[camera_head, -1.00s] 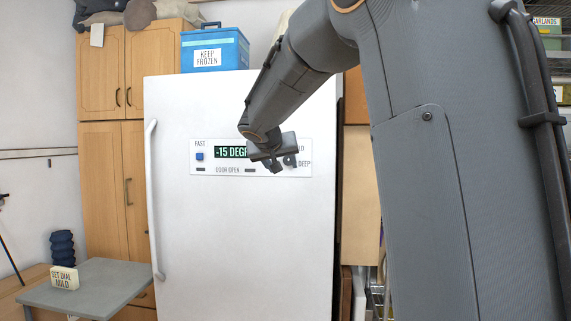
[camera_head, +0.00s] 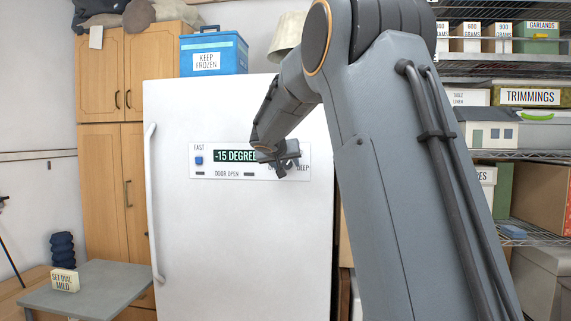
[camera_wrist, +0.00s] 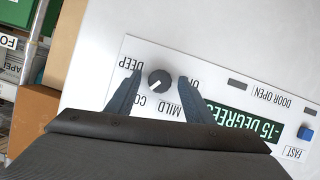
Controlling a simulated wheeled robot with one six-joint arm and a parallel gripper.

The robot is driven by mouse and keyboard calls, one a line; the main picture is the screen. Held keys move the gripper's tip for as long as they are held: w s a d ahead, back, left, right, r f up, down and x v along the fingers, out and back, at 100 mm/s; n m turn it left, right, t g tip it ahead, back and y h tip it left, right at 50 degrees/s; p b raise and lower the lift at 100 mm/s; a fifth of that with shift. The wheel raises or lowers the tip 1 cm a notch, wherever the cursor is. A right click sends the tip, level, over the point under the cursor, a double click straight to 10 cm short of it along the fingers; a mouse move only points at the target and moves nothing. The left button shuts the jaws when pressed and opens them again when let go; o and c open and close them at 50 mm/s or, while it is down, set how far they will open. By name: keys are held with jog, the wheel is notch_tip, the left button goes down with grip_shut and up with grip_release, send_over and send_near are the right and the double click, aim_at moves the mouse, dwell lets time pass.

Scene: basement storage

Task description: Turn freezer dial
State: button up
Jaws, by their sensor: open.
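The white freezer (camera_head: 235,230) stands upright with its door shut. Its panel (camera_head: 225,174) has a display (camera_head: 234,155) reading -15 DEGREES. The dark round dial (camera_wrist: 159,81) shows in the wrist view, with DEEP, COLD and MILD labels and a partly hidden one around it. Its white mark points down-left in that view, roughly at COLD. My gripper (camera_wrist: 160,77) is open, with one fingertip on each side of the dial; contact is not visible. In the head view my gripper (camera_head: 284,160) covers part of the panel's right side.
A blue KEEP FROZEN box (camera_head: 213,54) sits on the freezer. A card reading SET DIAL MILD (camera_head: 65,281) stands on a grey table (camera_head: 100,290) at lower left. Wire shelves (camera_head: 530,153) with boxes stand at right. A blue button (camera_wrist: 305,133) is on the panel.

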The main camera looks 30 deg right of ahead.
jog(key=c, duration=1)
jog(key=shift+c, duration=0.2)
jog(key=shift+a+b, duration=0.1)
jog(key=shift+b, duration=0.3)
jog(key=n+b, duration=0.1)
jog(key=b, duration=0.1)
jog(key=n+h+b, duration=0.1)
jog(key=b, duration=0.1)
jog(key=shift+w+a+f+g, duration=0.15)
jog(key=shift+f+g, duration=0.1)
jog(key=shift+g, duration=0.15)
jog(key=n+h+b, duration=0.2)
jog(key=b, duration=0.3)
jog(key=shift+f, duration=0.1)
jog(key=n+h+b, duration=0.1)
jog(key=n+b, duration=0.2)
jog(key=b, duration=0.2)
jog(key=shift+w+n+h, duration=0.1)
jog(key=shift+n+h, duration=0.3)
jog(key=shift+n+h+b, duration=0.5)
jog(key=shift+n+b, duration=0.6)
jog(key=shift+b, duration=0.25)
